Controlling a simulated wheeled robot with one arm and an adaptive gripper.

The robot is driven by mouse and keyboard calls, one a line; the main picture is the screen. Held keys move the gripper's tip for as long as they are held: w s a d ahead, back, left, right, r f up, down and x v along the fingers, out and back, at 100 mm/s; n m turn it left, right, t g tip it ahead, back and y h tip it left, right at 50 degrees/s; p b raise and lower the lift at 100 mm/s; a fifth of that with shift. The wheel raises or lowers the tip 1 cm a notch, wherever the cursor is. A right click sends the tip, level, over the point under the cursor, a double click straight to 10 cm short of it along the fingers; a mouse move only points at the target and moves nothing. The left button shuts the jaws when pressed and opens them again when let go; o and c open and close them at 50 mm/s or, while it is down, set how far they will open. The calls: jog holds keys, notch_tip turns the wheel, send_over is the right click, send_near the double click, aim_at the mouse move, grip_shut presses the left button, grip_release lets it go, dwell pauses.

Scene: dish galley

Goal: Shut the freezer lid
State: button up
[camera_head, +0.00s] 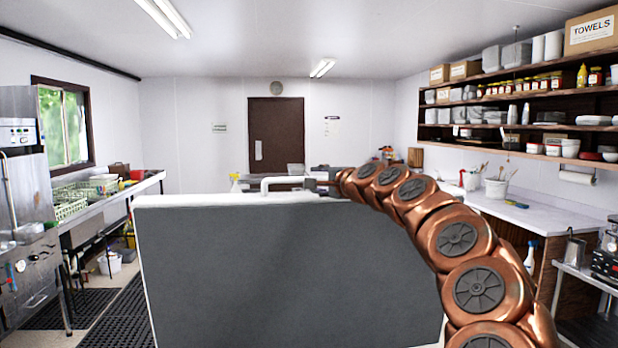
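The freezer lid (285,270) stands raised and upright right in front of me, a broad grey panel with a white edge along its top and left side. A white bar handle (282,181) sticks up behind its top edge, near the middle. My copper-coloured arm curves in from the lower right and over the lid's top right corner. My gripper (318,182) is at the lid's top edge, by the right end of the handle. It is small and dark here, and I cannot tell if it touches the handle or how its fingers stand. The freezer body is hidden.
On the left stand a steel dishwashing unit (28,190) and a counter with green racks (72,207). Black floor mats (122,312) lie beside it. On the right are a white-topped counter (535,220) and loaded wall shelves (515,132). A brown door (276,135) is at the back.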

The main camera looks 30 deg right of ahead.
jog(key=w+p, duration=0.1)
jog(key=w, duration=0.3)
jog(key=shift+d+f, duration=0.1)
jog(key=shift+f, duration=0.05)
jog(key=shift+w+f, duration=0.2)
jog(key=shift+w, duration=0.3)
grip_shut()
